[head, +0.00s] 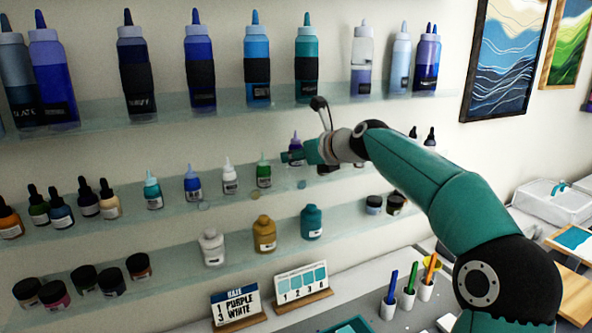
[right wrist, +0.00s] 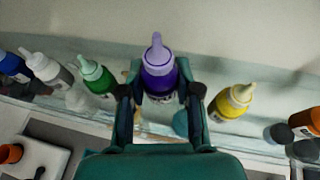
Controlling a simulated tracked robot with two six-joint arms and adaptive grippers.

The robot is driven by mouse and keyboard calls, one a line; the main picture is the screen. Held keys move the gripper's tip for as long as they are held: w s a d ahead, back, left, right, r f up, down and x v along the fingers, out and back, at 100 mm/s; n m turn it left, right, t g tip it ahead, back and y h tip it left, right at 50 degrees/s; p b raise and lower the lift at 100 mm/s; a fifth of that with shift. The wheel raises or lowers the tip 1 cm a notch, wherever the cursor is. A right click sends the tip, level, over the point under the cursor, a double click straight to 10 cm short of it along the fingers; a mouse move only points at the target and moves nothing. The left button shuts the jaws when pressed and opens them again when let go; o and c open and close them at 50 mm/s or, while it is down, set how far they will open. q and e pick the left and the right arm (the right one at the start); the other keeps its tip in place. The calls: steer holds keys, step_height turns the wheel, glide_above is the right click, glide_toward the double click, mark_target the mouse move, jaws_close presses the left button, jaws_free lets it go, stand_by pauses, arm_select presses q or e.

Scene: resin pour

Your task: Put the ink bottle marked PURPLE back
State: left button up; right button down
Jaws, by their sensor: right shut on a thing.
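The purple ink bottle (right wrist: 159,75) with a lilac nozzle cap stands between the two fingers of my right gripper (right wrist: 160,98) in the right wrist view. The fingers are shut on it. In the head view the purple bottle (head: 296,150) shows beside my right gripper (head: 312,152), at the middle shelf (head: 215,195). It looks upright; I cannot tell whether its base touches the shelf. Its label is mostly hidden. My left gripper is not in view.
A green bottle (head: 264,172) and a white bottle (head: 229,177) stand to the left on the same shelf. A yellow bottle (right wrist: 230,103) stands to the right in the right wrist view. Large bottles fill the upper shelf (head: 225,108).

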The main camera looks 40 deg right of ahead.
mark_target(295, 179)
step_height(295, 179, down, 3)
steer(key=shift+r+b, duration=0.1)
steer(key=shift+b, duration=0.25)
steer(key=shift+w+d+f, duration=0.1)
steer(key=shift+w+f, duration=0.1)
steer(key=shift+f, duration=0.3)
steer(key=shift+f, duration=0.15)
steer(key=c, duration=0.8)
jaws_free()
steer(key=shift+r, duration=0.2)
